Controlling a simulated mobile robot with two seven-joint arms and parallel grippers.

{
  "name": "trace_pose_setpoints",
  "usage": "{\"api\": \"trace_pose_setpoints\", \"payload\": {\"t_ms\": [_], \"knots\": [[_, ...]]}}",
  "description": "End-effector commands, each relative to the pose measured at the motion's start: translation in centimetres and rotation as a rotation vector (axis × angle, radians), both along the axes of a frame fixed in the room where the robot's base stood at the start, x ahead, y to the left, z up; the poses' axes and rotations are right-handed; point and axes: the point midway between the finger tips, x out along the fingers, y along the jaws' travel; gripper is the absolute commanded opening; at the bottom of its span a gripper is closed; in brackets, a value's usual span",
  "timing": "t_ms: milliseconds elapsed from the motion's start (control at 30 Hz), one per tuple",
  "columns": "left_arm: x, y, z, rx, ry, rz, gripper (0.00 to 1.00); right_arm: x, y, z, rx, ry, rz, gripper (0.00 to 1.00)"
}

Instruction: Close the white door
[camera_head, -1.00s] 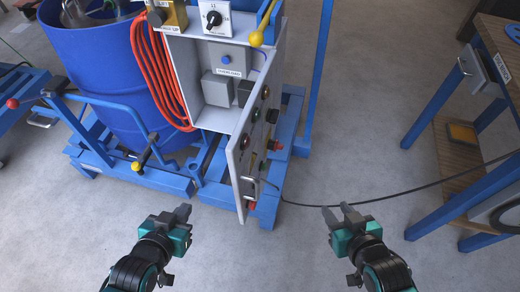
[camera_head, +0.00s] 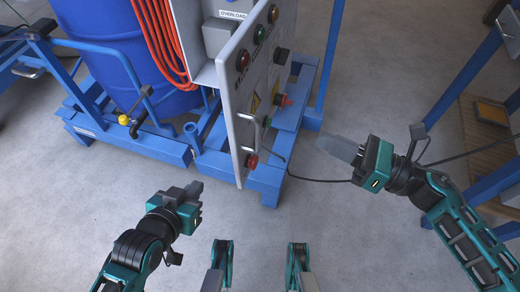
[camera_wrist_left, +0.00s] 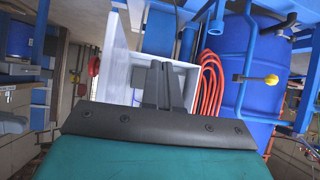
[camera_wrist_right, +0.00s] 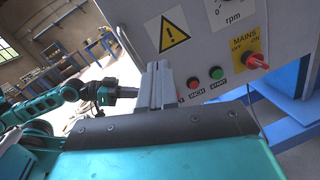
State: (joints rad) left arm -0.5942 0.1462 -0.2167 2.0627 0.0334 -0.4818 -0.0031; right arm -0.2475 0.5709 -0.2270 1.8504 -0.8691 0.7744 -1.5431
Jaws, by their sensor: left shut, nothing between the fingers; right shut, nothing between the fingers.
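The white door (camera_head: 238,105) of the control box stands open in the head view, its panel with buttons and lamps facing right. A metal handle (camera_head: 247,130) is near its lower free edge. In the right wrist view the panel (camera_wrist_right: 190,55) shows a warning sign, buttons and a red mains knob. My right gripper (camera_head: 335,148) is shut and empty, to the right of the door and apart from it in the head view. My left gripper (camera_head: 192,190) is shut and empty, to the lower left of the door. The left wrist view shows the white box (camera_wrist_left: 123,60).
A blue drum (camera_head: 120,45) and a blue frame (camera_head: 160,148) stand to the left, with an orange hose (camera_head: 178,40) beside the box. A black cable (camera_head: 320,180) runs along the floor. A blue-legged table (camera_head: 460,75) stands at right.

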Motion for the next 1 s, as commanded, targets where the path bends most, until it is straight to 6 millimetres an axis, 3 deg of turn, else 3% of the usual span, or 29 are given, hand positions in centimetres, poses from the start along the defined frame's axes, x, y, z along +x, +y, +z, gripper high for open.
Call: {"api": "trace_pose_setpoints", "payload": {"t_ms": [33,100,333,800,1000], "knots": [[0.2,-0.1,-0.7,-0.002,-0.007,-0.002,0.00,-0.4,0.0,-1.2,-0.065,-0.079,0.046,0.00],[0.5,-0.1,-0.6,-0.004,-0.013,-0.003,0.00,-0.8,0.1,-1.7,-0.130,-0.162,0.094,0.00],[0.6,-0.1,-0.4,-0.003,-0.013,-0.005,0.00,-0.8,1.3,-1.8,-0.176,-0.229,0.131,0.00],[0.4,-0.1,-0.2,-0.005,-0.017,-0.003,0.00,2.4,10.3,-1.7,-0.172,-0.224,0.128,0.00],[0.3,0.0,-0.4,-0.003,-0.011,-0.003,0.00,3.2,12.6,-1.9,-0.173,-0.221,0.128,0.00]]}}
